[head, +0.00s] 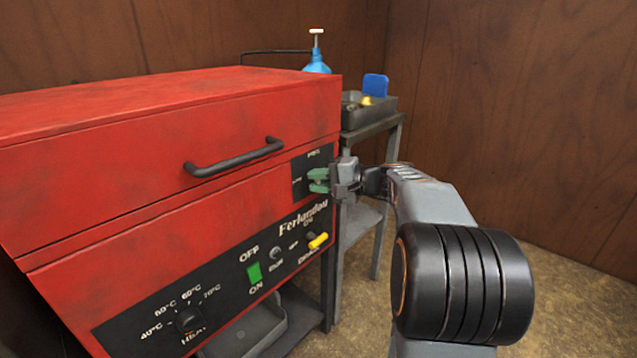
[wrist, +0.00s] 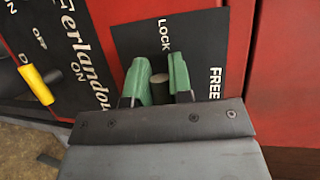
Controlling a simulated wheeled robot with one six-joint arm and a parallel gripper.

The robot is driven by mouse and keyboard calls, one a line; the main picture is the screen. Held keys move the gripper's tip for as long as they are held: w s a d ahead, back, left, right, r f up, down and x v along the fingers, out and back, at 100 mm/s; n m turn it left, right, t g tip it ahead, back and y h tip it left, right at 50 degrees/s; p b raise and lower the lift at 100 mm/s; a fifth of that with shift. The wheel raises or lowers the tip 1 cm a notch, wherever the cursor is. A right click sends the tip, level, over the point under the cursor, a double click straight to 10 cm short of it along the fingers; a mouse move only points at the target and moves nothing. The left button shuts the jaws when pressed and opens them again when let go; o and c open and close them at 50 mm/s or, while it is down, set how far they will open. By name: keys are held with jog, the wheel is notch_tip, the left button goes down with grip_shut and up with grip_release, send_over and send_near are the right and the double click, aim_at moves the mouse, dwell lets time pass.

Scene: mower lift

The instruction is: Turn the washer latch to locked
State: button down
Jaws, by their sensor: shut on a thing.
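The red parts washer (head: 160,150) has a black latch plate (head: 300,165) at the right end of its front. In the wrist view the plate (wrist: 200,35) carries the words LOCK and FREE. The latch (wrist: 160,88) shows as a short dark stub between my green fingertips. My gripper (head: 319,180) is at the plate, and it also shows in the wrist view (wrist: 161,80), shut on the latch. The fingers and the gripper body hide most of the latch, so I cannot tell which word it points to.
Below are a panel with a green switch (head: 254,273), a heat knob (head: 188,320) and a yellow drain handle (head: 318,241). The lid has a black handle (head: 235,158). Floor at right is clear.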

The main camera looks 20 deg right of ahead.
dwell(0.4)
jog(key=c, duration=1.1)
grip_release()
jog(key=shift+o, duration=0.2)
jog(key=shift+d, duration=0.1)
jog(key=p+v, duration=0.4)
jog(key=v, duration=0.9)
jog(key=shift+s+d+r, duration=0.2)
jog(key=shift+s+d, duration=0.05)
jog(key=s+a+r+n+g+h+p, duration=0.25)
jog(key=a+r+g+p, duration=0.2)
jog(key=a+p, duration=0.45)
jog(key=s+a+r+n+g+h+p, duration=0.1)
jog(key=s+a+r+g+h+p, duration=0.15)
jog(key=a+r+p, duration=0.55)
jog(key=s+a+r+n+h+p, duration=0.1)
jog(key=s+r+n+h+p, duration=0.5)
jog(key=p, duration=1.2)
jog(key=shift+s+a+r+h, duration=0.25)
jog(key=shift+s+r+h, duration=0.2)
jog(key=shift+r, duration=0.3)
